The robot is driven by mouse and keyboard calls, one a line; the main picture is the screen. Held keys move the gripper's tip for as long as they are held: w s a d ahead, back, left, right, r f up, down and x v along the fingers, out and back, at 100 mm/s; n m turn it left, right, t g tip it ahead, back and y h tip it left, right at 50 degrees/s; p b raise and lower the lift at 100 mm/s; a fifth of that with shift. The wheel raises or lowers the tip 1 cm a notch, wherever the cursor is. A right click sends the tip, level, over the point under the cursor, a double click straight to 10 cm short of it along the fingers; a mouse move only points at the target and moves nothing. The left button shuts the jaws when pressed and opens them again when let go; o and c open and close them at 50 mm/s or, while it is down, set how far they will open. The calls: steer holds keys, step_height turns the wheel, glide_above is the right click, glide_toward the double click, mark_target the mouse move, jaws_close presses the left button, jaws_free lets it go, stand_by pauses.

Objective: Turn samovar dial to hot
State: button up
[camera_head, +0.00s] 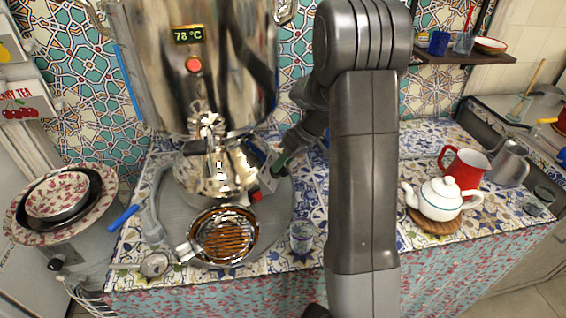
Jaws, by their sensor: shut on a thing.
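The samovar (235,70) is a large shiny metal urn at the left. Its display (188,35) reads 78 °C, with a red round light or button (193,65) below it. Its spigot (211,150) hangs at the front over the lower base. My gripper (262,178) is at the right side of that base, beside a small red mark (257,197). It is shut on what appears to be the samovar dial, which the fingers mostly hide. The dial's setting cannot be read.
A metal strainer pan (224,236) sits on the round tray (280,215) in front. A small glass (302,237) stands at its right. A white teapot (440,199), a red mug (465,166) and a metal pitcher (509,163) are farther right. Stacked bowls (62,196) stand left.

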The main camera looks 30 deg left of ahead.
steer(key=o, duration=0.6)
steer(key=shift+o, duration=0.2)
steer(key=v, duration=1.3)
steer(key=shift+d+r, duration=0.2)
steer(key=shift+r, duration=0.15)
steer(key=shift+w, duration=0.1)
steer(key=x, duration=1.4)
steer(key=shift+w+r, duration=0.1)
